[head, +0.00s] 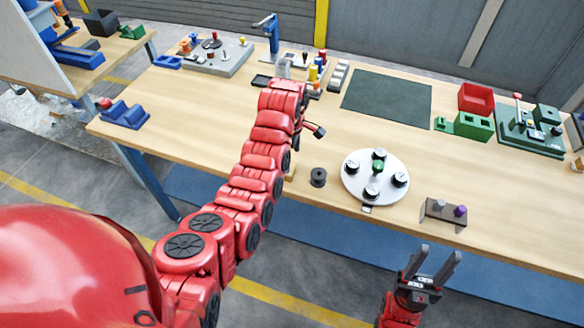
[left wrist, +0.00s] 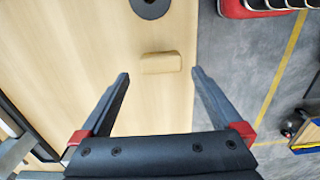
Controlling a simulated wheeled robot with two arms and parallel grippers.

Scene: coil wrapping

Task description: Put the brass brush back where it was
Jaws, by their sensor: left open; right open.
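A small tan block (left wrist: 160,63), which may be the brass brush, lies on the wooden table near its edge. In the left wrist view it is just ahead of and between the fingertips of my left gripper (left wrist: 160,73), which is open and empty. In the head view my left arm hides most of this spot, and only a bit of the tan block (head: 291,172) shows beside the arm. No bristles can be made out. My right gripper (head: 433,264) is open and empty over the floor, in front of the table's front edge.
A black spool (head: 318,177) stands right of the tan block, then a white round plate (head: 352,186) with black knobs. A small stand (head: 436,213) with a purple knob is near the front edge. A dark green mat (head: 388,99) lies bare behind.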

